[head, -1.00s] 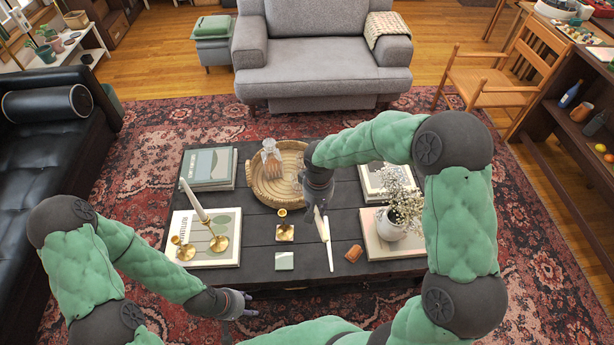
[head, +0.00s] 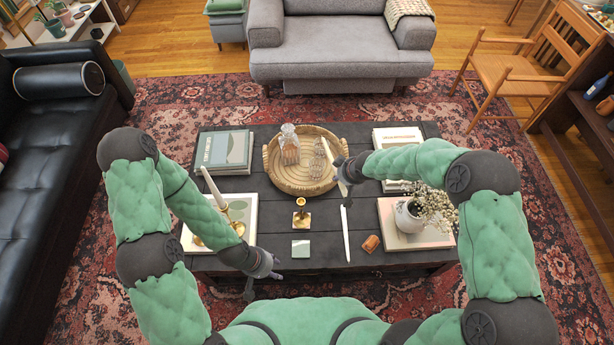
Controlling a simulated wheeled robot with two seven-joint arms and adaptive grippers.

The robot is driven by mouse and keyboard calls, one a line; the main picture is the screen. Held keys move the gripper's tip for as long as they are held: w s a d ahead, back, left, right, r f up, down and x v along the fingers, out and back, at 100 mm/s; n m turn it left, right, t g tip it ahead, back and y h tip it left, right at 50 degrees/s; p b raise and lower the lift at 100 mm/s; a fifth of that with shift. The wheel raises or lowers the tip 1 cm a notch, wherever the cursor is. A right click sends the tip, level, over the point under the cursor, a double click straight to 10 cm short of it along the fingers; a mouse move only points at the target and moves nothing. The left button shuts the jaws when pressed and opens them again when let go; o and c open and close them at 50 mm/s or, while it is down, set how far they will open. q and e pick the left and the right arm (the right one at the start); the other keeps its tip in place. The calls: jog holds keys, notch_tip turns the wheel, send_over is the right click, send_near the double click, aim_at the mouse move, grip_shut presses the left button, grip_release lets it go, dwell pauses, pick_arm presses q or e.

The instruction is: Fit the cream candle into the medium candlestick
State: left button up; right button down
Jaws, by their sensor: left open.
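A brass candlestick (head: 301,216) with a square base stands empty near the middle of the dark table; I take it as the medium one. My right gripper (head: 342,180) appears shut on the cream candle (head: 329,158), which is tilted above the tray's right edge, behind and right of that candlestick. The fingers are small and partly hidden. My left gripper (head: 268,276) is open and empty at the table's front edge, in front and left of the candlestick. A white candle (head: 346,233) lies on the table right of the candlestick.
On the left book (head: 250,212), brass holders, one bearing a pale candle (head: 212,187), are partly hidden by my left arm. A round wicker tray (head: 271,172) holds a decanter (head: 290,146). A green-grey square (head: 301,248), brown object (head: 371,243) and flower vase (head: 408,214) stand near the front.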

jog(key=shift+w+a+f+n+t+y, duration=0.3)
jog(key=shift+w+a+n+t+y, duration=0.1)
jog(key=shift+w+a+t+y, duration=0.2)
jog(key=s+a+r+n+t+y, duration=0.3)
jog(key=a+n+y, duration=0.3)
jog(key=a+y, duration=0.4)
jog(key=shift+s+a+r+y+p, duration=0.2)
jog(key=shift+s+r+y+p, duration=0.25)
jog(key=shift+y, duration=0.65)
jog(key=shift+w, duration=0.1)
jog(key=shift+f+b, duration=1.55)
jog(key=shift+f, duration=1.1)
jog(key=shift+f, duration=0.1)
jog(key=shift+f+b, duration=0.1)
jog(key=shift+b, duration=0.3)
